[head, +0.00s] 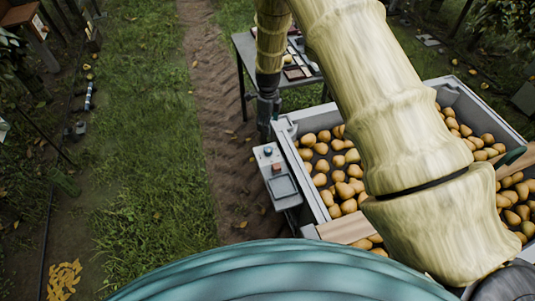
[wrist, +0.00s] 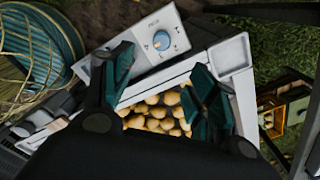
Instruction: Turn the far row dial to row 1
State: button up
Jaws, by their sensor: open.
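A blue dial (wrist: 161,40) sits on a light grey panel (wrist: 178,32) at the top of the wrist view, with small unreadable marks around it. I cannot tell its setting. A small grey control box (head: 268,153) stands at the left side of the pear bin in the head view. My gripper (wrist: 163,72) is open, its two teal fingers spread and empty. The dial shows beyond the fingertips, between them and nearer the left one; I see no contact. In the head view my gripper (head: 267,105) hangs just behind the control box, partly dark and small.
A grey bin (head: 310,190) full of pears stands at right, partly behind my arm; its pears (wrist: 160,112) show between the fingers. A table (head: 243,45) with small items stands behind. Grass and a dirt track (head: 205,90) lie open at left.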

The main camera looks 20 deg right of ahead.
jog(key=b, duration=0.5)
send_over(268, 149)
notch_tip(268, 149, down, 7)
jog(key=shift+w+d+f+p, duration=0.1)
jog(key=shift+f+p, duration=1)
jog(key=shift+f, duration=4.1)
jog(key=c, duration=1)
jog(key=shift+c, duration=0.2)
